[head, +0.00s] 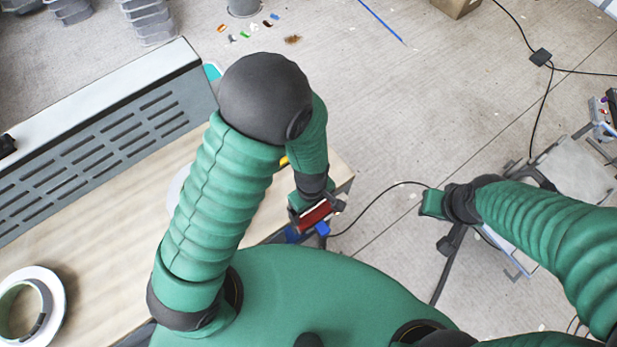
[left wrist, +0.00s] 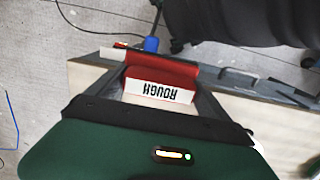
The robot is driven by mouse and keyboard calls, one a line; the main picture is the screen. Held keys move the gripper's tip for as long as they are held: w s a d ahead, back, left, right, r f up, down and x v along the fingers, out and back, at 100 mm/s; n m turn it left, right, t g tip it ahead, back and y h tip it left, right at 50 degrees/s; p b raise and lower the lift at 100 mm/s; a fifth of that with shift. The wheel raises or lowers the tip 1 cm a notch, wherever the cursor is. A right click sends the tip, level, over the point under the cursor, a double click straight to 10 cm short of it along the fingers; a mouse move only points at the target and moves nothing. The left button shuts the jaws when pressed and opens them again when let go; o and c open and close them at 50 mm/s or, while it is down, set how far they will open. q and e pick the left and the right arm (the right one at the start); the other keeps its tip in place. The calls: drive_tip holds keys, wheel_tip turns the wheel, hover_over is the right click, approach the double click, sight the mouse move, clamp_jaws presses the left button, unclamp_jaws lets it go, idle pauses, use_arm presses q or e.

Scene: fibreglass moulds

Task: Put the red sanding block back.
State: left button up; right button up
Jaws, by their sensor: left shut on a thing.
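The red sanding block (head: 315,214) is in my left gripper (head: 317,208), by the right end of the wooden bench. In the left wrist view, the block (left wrist: 162,73) sits between the two dark fingers of this gripper (left wrist: 160,80); its white face reads ROUGH, upside down. A red strip (left wrist: 172,58) with a pale end shows just beyond the block; I cannot tell what it belongs to. My right gripper (head: 434,204) is over the floor on the right, far from the block; its fingers do not show clearly.
The wooden bench (head: 60,238) has a grey slotted panel (head: 110,140) along its back. A white ring-shaped roll (head: 57,298) lies at its left. Blue parts (head: 322,229) are below the block. A grey stand (head: 577,170) and black cables are on the right.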

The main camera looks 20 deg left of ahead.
use_arm(q)
drive_tip(key=w+a+p, duration=0.1)
drive_tip(key=w, duration=0.2)
drive_tip(key=w+a, duration=0.1)
drive_tip(key=w, duration=0.2)
drive_tip(key=w+a+p, duration=0.1)
drive_tip(key=w, duration=0.3)
drive_tip(key=shift+a+f+p, duration=0.25)
drive_tip(key=shift+f+p, duration=0.1)
drive_tip(key=shift+f, duration=0.05)
drive_tip(key=f, duration=0.1)
drive_tip(key=a+f+p, duration=0.1)
drive_tip(key=f, duration=0.1)
drive_tip(key=shift+w+a+f+p, duration=0.2)
drive_tip(key=shift+a+f+p, duration=0.05)
drive_tip(key=shift+a+p, duration=0.15)
drive_tip(key=shift+f, duration=0.2)
drive_tip(key=shift+w+d, duration=0.15)
drive_tip(key=shift+d, duration=0.2)
drive_tip(key=o, duration=1.1)
drive_tip(key=shift+d, duration=0.15)
drive_tip(key=shift+o, duration=0.3)
drive_tip(key=shift+d, duration=0.1)
use_arm(e)
drive_tip(key=r, duration=0.3)
drive_tip(key=d+r, duration=0.1)
drive_tip(key=shift+w+r, duration=0.25)
drive_tip(key=shift+r, duration=0.05)
